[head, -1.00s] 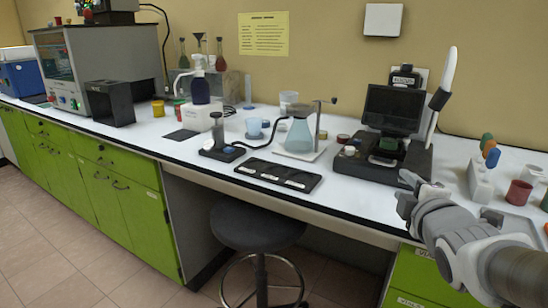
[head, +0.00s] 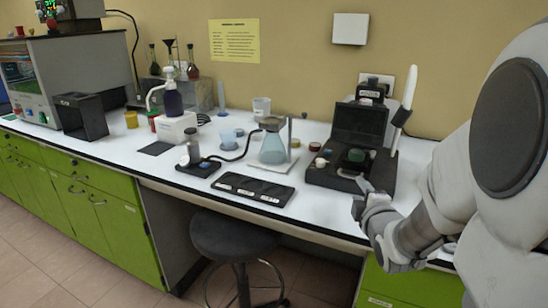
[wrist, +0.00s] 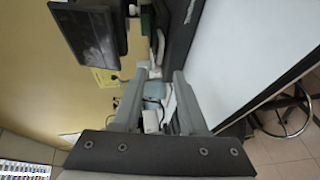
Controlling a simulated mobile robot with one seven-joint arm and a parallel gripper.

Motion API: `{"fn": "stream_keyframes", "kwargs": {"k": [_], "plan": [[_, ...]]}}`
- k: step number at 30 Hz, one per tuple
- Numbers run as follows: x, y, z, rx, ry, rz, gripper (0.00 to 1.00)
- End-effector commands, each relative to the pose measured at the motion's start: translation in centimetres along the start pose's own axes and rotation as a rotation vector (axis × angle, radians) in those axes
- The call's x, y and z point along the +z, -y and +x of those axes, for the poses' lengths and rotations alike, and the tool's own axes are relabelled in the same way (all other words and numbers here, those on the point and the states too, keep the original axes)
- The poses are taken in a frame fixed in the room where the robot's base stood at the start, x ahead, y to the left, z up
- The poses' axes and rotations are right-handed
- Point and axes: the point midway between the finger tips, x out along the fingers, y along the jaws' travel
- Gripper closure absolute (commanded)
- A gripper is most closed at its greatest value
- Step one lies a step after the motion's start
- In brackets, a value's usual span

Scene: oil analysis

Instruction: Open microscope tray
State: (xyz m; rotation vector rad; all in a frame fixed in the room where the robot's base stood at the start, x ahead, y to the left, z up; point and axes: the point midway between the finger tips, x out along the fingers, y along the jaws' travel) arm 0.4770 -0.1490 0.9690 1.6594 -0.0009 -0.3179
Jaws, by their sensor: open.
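The microscope (head: 322,176) is a black device with an upright dark screen (head: 359,124) and a low black base, standing at the right part of the counter. A green part (head: 356,155) shows on its base under the screen. The tray cannot be told apart clearly. My gripper (head: 360,190) is at the front right of the base, near the counter's front edge; I cannot tell whether it touches. In the wrist view the fingers (wrist: 164,78) are apart with nothing held, and the microscope's screen (wrist: 92,36) and base (wrist: 178,32) lie ahead of them.
A black slab with white labels (head: 252,190) lies left of the microscope. A flask of bluish liquid (head: 272,143) stands on a stand behind it. A white pointed upright (head: 408,88) rises at the microscope's right. A stool (head: 235,238) stands below the counter (head: 312,205).

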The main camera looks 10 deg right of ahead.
Motion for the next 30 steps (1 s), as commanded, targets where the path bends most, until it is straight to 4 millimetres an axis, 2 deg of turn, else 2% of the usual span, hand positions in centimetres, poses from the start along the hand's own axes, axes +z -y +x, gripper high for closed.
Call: {"fn": "stream_keyframes", "kwargs": {"k": [15, 21, 30], "plan": [[0.0, 0.2, 8.4, 0.0, 0.0, -0.001, 0.58], [0.0, 0.1, 9.9, 0.001, 0.0, -0.001, 0.58], [0.0, 0.1, 10.1, 0.0, 0.0, 0.0, 0.58]]}}
